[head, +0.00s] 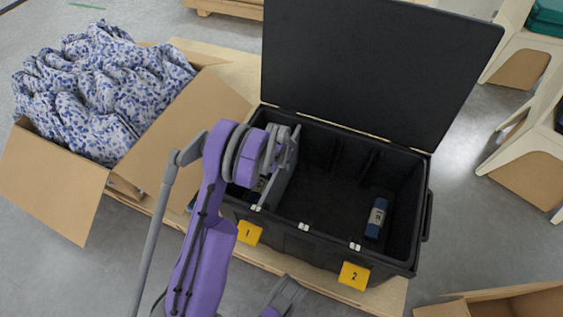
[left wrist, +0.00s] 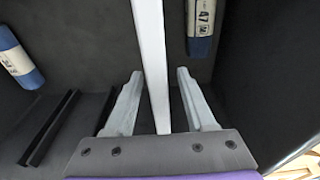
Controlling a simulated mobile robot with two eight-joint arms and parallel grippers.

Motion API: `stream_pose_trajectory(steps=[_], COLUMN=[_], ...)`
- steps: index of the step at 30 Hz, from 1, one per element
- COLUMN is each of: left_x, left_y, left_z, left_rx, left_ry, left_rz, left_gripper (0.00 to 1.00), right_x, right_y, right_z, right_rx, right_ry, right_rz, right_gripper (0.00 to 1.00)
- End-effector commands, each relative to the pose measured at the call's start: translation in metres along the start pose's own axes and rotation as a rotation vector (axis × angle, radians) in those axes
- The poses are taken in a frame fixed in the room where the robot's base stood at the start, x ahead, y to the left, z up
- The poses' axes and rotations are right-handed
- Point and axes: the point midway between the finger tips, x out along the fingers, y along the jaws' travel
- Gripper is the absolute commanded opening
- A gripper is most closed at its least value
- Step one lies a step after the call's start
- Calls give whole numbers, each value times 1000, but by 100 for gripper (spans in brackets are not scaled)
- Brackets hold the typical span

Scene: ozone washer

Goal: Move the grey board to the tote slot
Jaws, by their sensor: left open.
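The grey board (left wrist: 152,45) shows edge-on as a pale strip in the left wrist view. It stands upright inside the black tote (head: 427,205), toward its left side, and also shows in the head view (head: 284,176). My left gripper (left wrist: 159,74) is open, with one finger on each side of the board and visible gaps. In the head view the left wrist covers part of the board and the fingertips are hidden. A grey and purple part of mine (head: 285,296) shows at the bottom of the head view; its jaw state is unclear.
The tote lid (head: 375,70) stands open. A blue roll (head: 376,218) lies at the right in the tote; another (head: 262,184) is left of the board. Dark slot ribs (left wrist: 50,128) line a tote wall. A cardboard box (head: 50,185) with patterned cloth (head: 100,85) stands left.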

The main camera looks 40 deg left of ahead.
Motion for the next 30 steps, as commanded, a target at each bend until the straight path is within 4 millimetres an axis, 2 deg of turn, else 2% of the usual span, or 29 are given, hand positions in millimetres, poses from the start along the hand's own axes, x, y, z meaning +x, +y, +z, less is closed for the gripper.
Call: stream_pose_trajectory(steps=[3, 11, 14, 18, 21, 30], left_x=[6, 7, 7, 7, 7, 7], left_y=[0, 0, 0, 0, 0, 0], left_z=[0, 0, 0, 0, 0, 0], left_rx=[0, 0, 0, 0, 0, 0], left_ry=[0, 0, 0, 0, 0, 0], left_rz=[0, 0, 0, 0, 0, 0], left_gripper=[55, 55, 41, 15, 0, 0], right_x=[2, 2, 2, 2, 2, 2], right_y=[0, 0, 0, 0, 0, 0], right_z=[0, 0, 0, 0, 0, 0], right_rx=[0, 0, 0, 0, 0, 0], right_ry=[0, 0, 0, 0, 0, 0], right_rz=[0, 0, 0, 0, 0, 0], right_gripper=[50, 50, 50, 50, 50, 50])
